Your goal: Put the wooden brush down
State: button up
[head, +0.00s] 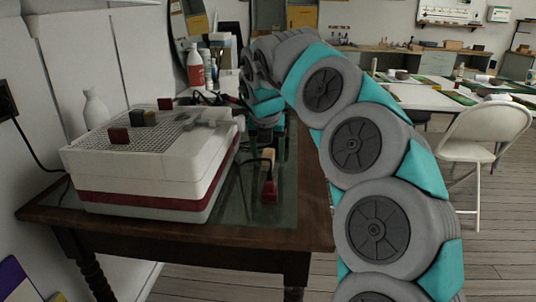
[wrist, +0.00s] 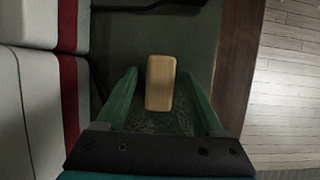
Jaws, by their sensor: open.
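The wooden brush shows in the wrist view as a pale wooden block (wrist: 160,83) over the dark green table top. It lies between the two green fingers of my gripper (wrist: 159,76), with a gap on each side. My gripper is open. The brush's underside and bristles are hidden, and I cannot tell whether it touches the surface. My fingers are not clear in that view.
A white box with a red stripe (head: 140,193) fills the table's left side, with small dark blocks on its mesh top. The wooden table edge (head: 318,205) runs close on the right, with floor beyond. Bottles (head: 195,70) stand behind. A folding chair (head: 487,135) is at right.

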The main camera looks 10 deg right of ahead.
jog(key=v, duration=1.2)
